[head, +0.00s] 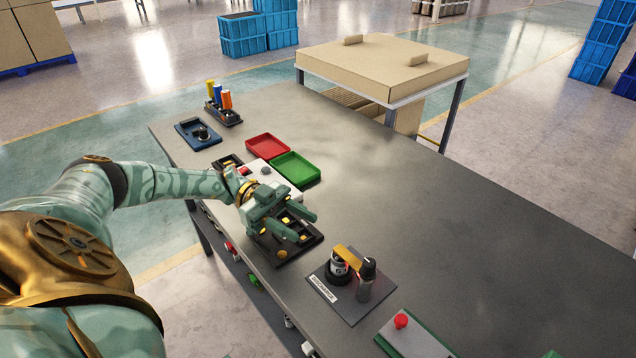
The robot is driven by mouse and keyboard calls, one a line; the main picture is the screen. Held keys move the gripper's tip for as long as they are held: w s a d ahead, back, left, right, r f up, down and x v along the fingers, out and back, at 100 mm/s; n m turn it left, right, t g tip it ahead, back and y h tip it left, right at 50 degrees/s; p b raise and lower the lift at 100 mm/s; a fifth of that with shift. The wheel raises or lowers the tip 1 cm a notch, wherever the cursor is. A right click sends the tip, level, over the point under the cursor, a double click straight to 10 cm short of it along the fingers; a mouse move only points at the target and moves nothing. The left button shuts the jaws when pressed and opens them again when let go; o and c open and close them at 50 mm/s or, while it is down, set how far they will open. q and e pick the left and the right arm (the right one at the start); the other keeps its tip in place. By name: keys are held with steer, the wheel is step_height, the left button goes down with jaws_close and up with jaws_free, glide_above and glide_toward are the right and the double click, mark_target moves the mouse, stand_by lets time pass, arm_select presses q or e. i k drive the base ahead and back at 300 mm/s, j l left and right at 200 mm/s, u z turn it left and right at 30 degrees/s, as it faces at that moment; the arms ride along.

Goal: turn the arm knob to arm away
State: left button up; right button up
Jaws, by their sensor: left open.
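I cannot read any label that marks the arm knob. A blue panel (187,134) with a dark round knob (202,133) lies at the table's far left. A white panel (287,183) with a small grey knob (265,171) lies partly behind my left gripper. My left gripper (305,227) is open, its fingers pointing right above a black tray (283,259) with yellow pieces. I see nothing between the fingers. The gripper hides part of the tray and the white panel. My right gripper is not in view.
A red tray (267,146) and a green tray (295,169) lie behind the gripper. A dark plate (348,307) with upright fittings and a yellow bar stands at front right, near a red button (401,321). The grey table (440,220) is clear on the right.

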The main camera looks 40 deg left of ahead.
mark_target(368, 272)
steer(key=k, duration=1)
